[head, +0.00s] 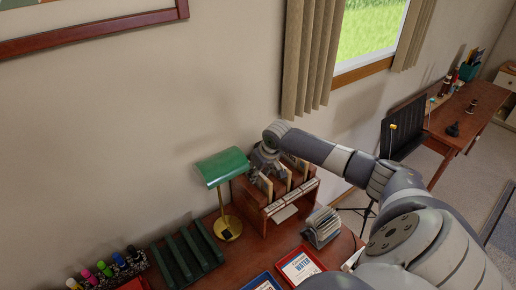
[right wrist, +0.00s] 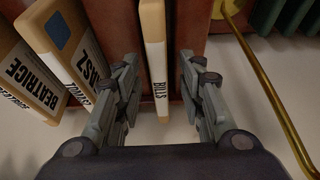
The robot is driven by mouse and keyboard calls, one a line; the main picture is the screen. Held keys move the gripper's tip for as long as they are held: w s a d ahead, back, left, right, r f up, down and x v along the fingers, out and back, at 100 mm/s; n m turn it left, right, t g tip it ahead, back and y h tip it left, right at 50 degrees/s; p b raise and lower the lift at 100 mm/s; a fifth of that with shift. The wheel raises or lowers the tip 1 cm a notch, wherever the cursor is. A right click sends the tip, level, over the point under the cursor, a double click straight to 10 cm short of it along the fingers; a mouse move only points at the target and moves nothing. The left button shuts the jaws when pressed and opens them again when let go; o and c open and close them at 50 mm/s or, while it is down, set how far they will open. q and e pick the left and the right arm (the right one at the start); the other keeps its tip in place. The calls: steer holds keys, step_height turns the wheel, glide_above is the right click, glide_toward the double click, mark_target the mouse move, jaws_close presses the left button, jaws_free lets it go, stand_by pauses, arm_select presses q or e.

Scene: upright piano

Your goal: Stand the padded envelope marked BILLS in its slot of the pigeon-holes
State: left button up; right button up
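The wooden pigeon-holes (head: 250,206) stand on the desk against the wall, with several tan padded envelopes upright in them. The envelope marked BILLS (right wrist: 154,60) stands upright in a slot between wooden dividers (right wrist: 188,45) in the right wrist view; in the head view it appears to be the leftmost envelope (head: 265,187). My right gripper (right wrist: 155,80) is open, one finger on each side of the BILLS envelope, with visible gaps to both. In the head view this gripper (head: 264,160) is above the pigeon-holes, its fingertips partly hidden. My left gripper is not in view.
An envelope marked BEATRICE (right wrist: 32,72) and another partly readable one stand left of BILLS. A green-shaded brass lamp (head: 223,166) stands close to the left, its stem (right wrist: 268,85) near my gripper. A green rack (head: 187,254), a card sorter (head: 322,228) and a WATER paper (head: 300,268) are nearby.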

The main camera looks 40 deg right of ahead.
steer(key=v, duration=1.2)
stand_by(0.4)
